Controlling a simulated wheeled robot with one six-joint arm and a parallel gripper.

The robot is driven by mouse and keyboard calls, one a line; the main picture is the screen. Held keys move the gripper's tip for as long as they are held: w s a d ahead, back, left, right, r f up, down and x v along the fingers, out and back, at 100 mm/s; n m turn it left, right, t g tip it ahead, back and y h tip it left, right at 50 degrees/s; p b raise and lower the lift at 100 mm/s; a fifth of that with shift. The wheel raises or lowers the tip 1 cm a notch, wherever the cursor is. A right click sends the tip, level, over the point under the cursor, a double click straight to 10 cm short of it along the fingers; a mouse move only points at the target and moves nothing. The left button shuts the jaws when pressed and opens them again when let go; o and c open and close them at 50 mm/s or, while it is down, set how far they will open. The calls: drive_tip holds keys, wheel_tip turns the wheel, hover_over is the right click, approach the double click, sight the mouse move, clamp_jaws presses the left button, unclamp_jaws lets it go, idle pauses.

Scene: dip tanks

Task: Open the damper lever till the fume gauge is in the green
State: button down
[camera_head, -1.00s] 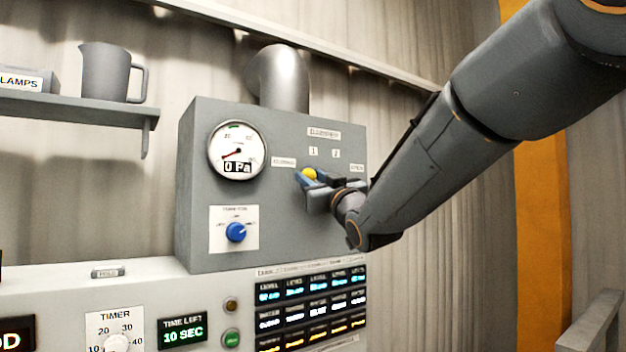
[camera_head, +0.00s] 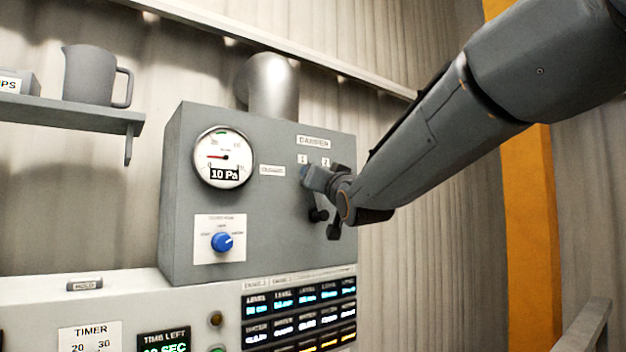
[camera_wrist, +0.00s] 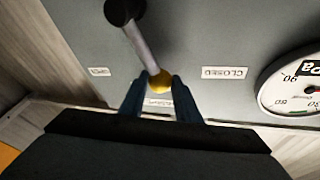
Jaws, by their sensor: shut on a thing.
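The damper lever (camera_wrist: 143,42) shows in the wrist view as a grey rod running from a dark pivot to a yellow knob (camera_wrist: 161,84). My gripper (camera_wrist: 160,80) is shut on the knob, one dark blue finger on each side. In the head view my gripper (camera_head: 309,173) is at the panel under the DAMPER label, above the black pivot (camera_head: 318,214); it hides the knob there. The fume gauge (camera_head: 223,157) reads 10 Pa. Its red needle points left, short of the green band at the dial's top.
The CLOSED label (camera_head: 272,170) is left of my gripper; marks 1 (camera_head: 303,159) and 2 (camera_head: 325,162) are just above it. A blue selector knob (camera_head: 222,242) sits below the gauge. A shelf (camera_head: 75,112) with a grey jug (camera_head: 90,76) is at upper left.

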idle(0.4)
drive_tip(key=c, duration=1.4)
unclamp_jaws()
drive_tip(key=shift+o, duration=0.2)
drive_tip(key=shift+d, duration=0.1)
drive_tip(key=b+v, duration=0.3)
drive_tip(key=v, duration=0.4)
drive_tip(key=shift+s, duration=0.4)
drive_tip(key=shift+d+f, duration=0.1)
drive_tip(key=shift+f, duration=0.05)
